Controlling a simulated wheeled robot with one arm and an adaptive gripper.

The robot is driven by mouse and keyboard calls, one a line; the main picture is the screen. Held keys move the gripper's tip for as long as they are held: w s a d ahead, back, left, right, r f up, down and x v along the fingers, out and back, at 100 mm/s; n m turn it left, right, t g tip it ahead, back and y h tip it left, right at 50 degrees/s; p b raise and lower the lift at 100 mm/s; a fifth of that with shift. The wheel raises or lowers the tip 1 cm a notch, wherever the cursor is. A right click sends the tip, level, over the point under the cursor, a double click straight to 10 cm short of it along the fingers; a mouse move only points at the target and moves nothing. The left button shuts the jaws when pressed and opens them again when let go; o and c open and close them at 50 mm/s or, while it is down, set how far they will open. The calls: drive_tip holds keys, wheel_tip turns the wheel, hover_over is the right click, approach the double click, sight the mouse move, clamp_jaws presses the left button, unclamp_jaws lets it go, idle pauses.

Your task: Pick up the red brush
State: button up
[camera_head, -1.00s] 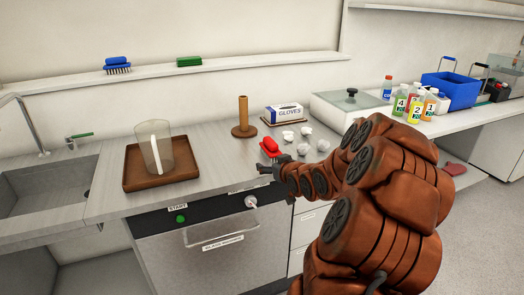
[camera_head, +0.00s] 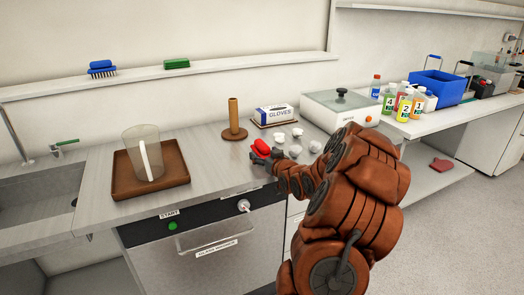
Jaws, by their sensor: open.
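The red brush (camera_head: 262,147) lies on the counter above the glass washer, in front of the glove box. My gripper (camera_head: 264,158) is at the near side of the brush, very close to it in the picture. Its dark fingers are small and overlap the brush's lower edge; they are open. I cannot tell whether they touch the brush. My orange arm hides part of the counter to the right.
Several crumpled white pieces (camera_head: 296,140) lie right of the brush. A brown post (camera_head: 233,115) and a glove box (camera_head: 273,113) stand behind. A brown tray (camera_head: 123,190) with a clear jug (camera_head: 143,150) is at left. A blue brush (camera_head: 102,67) sits on the shelf.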

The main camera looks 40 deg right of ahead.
drive_tip(key=shift+x, duration=1.1)
drive_tip(key=shift+s, duration=0.1)
drive_tip(key=c, duration=1.1)
